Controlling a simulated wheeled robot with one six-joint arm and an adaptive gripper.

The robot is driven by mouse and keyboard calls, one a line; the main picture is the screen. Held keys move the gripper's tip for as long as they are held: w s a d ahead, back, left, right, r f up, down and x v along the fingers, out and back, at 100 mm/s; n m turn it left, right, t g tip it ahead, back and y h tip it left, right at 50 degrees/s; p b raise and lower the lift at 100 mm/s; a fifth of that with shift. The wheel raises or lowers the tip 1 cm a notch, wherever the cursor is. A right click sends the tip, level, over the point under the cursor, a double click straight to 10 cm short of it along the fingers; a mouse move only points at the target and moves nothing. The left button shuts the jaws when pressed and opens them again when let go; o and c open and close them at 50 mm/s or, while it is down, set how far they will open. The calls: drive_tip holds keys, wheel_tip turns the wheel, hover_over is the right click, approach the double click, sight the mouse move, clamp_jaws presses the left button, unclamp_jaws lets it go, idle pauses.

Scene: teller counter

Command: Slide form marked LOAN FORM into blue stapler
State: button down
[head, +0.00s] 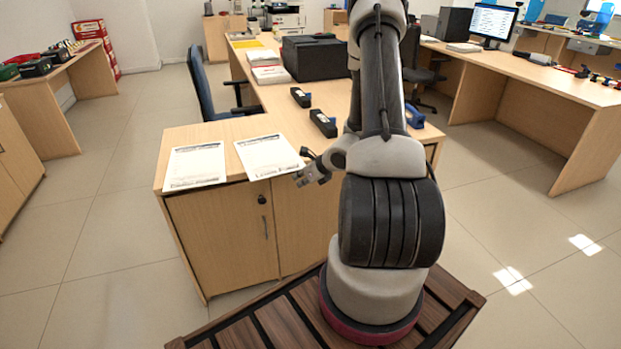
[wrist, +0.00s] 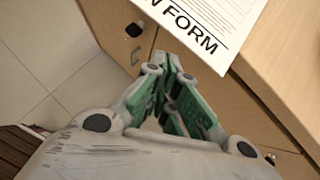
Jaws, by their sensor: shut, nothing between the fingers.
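The form whose printed title ends in "N FORM" (wrist: 215,25) lies on the counter in the wrist view, its titled edge past the counter's front edge. It appears to be the right-hand white sheet (head: 268,155) in the head view. A blue stapler (head: 414,116) is partly hidden behind my arm, farther right on the counter. My gripper (head: 312,176) is shut and empty, at the counter's front edge beside the sheet's near right corner. In the wrist view its fingertips (wrist: 168,62) meet just short of the form's titled edge, apart from it as far as I can tell.
A second white sheet (head: 195,165) lies to the left. Two black staplers or similar dark items (head: 323,123) (head: 300,97) stand behind the forms, with a black box (head: 315,57) farther back. The cabinet front (head: 222,235) drops below the counter edge.

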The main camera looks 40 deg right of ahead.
drive_tip(key=shift+w+a, duration=0.2)
drive_tip(key=shift+w, duration=0.4)
drive_tip(key=shift+w+a, duration=0.15)
drive_tip(key=shift+w, duration=0.4)
drive_tip(key=shift+w+a, duration=0.15)
drive_tip(key=shift+w, duration=0.4)
drive_tip(key=shift+w+a, duration=0.15)
drive_tip(key=shift+w, duration=0.4)
